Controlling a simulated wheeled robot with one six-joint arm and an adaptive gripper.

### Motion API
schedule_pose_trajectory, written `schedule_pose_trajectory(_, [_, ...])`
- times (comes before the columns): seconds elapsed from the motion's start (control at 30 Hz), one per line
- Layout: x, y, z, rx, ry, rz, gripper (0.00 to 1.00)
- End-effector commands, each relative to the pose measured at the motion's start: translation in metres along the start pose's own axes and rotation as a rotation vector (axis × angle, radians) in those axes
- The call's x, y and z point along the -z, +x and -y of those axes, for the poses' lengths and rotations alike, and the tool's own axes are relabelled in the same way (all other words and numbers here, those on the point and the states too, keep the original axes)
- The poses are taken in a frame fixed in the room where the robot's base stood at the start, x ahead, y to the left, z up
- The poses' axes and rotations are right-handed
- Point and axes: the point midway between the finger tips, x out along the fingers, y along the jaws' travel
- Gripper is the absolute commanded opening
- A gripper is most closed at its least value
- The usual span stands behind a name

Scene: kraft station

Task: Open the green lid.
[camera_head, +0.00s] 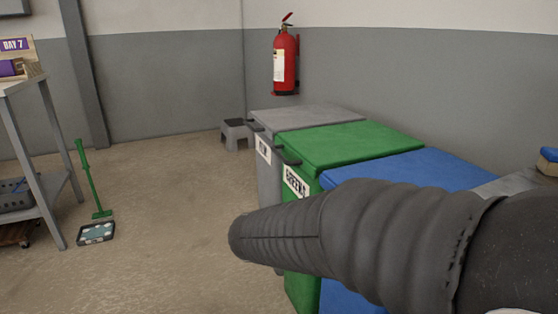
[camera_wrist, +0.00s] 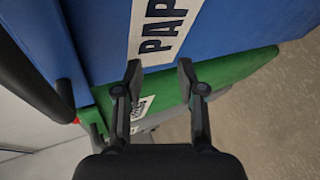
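The green lid (camera_head: 345,145) lies shut on the green bin (camera_head: 302,290), which stands between a grey bin and a blue bin. The lid has a dark handle (camera_head: 286,157) at its front edge, above a white label. In the wrist view the green bin (camera_wrist: 235,72) shows beyond the blue bin. My gripper (camera_wrist: 160,70) is open, with nothing between its fingers, in front of the bins' labelled faces. In the head view my arm hides the gripper and part of the bin fronts.
The blue bin (camera_wrist: 210,35), with a label reading "PAP", is close to my gripper. The grey bin (camera_head: 268,185) stands on the far side. A fire extinguisher (camera_head: 285,62) hangs on the wall. A step stool (camera_head: 236,133) stands behind.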

Motion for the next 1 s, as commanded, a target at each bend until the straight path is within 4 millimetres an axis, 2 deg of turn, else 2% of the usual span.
schedule_pose_trajectory(0.03, [0.019, 0.0, -0.006, -0.074, -0.023, -0.025, 0.39])
schedule_pose_trajectory(0.2, [0.085, -0.017, -0.039, -0.352, -0.058, -0.146, 0.39])
schedule_pose_trajectory(0.3, [0.119, -0.034, -0.051, -0.483, -0.065, -0.225, 0.39])
schedule_pose_trajectory(0.4, [0.144, -0.05, -0.058, -0.575, -0.067, -0.291, 0.39])
schedule_pose_trajectory(0.53, [0.162, -0.061, -0.062, -0.638, -0.065, -0.339, 0.39])
schedule_pose_trajectory(0.67, [0.168, -0.06, -0.067, -0.654, -0.066, -0.352, 0.39])
schedule_pose_trajectory(1.0, [0.186, -0.018, -0.1, -0.653, -0.065, -0.348, 0.39])
